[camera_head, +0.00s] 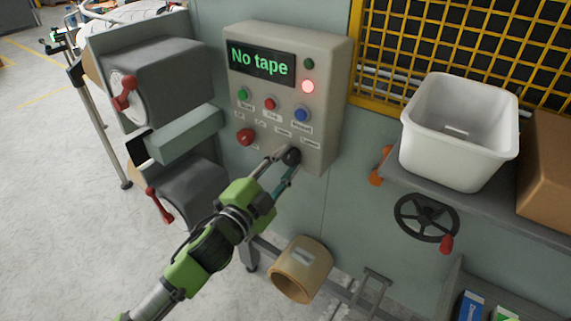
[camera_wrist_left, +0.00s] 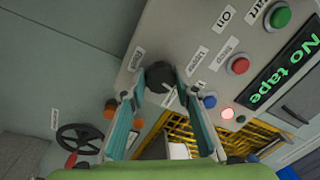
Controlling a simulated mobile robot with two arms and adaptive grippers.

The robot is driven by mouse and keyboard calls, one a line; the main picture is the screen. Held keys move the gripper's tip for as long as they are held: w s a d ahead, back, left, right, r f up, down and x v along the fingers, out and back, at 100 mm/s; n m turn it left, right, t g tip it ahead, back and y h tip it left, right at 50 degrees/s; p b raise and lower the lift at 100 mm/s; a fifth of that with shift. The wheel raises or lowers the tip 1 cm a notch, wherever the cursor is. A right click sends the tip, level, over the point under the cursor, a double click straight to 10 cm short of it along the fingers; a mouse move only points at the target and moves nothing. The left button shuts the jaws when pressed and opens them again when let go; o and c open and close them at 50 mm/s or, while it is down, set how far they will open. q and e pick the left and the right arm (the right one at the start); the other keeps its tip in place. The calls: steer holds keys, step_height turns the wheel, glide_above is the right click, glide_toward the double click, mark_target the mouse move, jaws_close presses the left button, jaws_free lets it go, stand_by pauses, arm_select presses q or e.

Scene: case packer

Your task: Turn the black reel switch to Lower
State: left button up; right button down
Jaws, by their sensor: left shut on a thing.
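The black reel switch (camera_head: 291,157) is a round knob at the lower right of the beige control panel (camera_head: 325,110). My left gripper (camera_head: 288,158) reaches it from below left, and its fingers are shut on the knob. In the left wrist view the black switch (camera_wrist_left: 160,78) sits between the two fingertips of the gripper (camera_wrist_left: 161,76), with small white labels around it. The panel display (camera_head: 260,63) reads "No tape". My right gripper is not in view.
A red knob (camera_head: 245,137) and green, red and blue buttons (camera_head: 301,114) sit close by on the panel. A red lamp (camera_head: 308,86) is lit. A white bin (camera_head: 455,140) stands on a shelf at right, above a black handwheel (camera_head: 426,217). A tape roll (camera_head: 300,268) hangs below.

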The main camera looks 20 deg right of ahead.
arm_select(q)
steer(key=m, duration=0.5)
steer(key=shift+h, duration=0.3)
steer(key=shift+m, duration=0.5)
steer(key=o, duration=1.1)
steer(key=r+v, duration=0.1)
steer(key=v, duration=1.1)
steer(key=shift+f, duration=0.25)
steer(key=shift+w+a, duration=0.15)
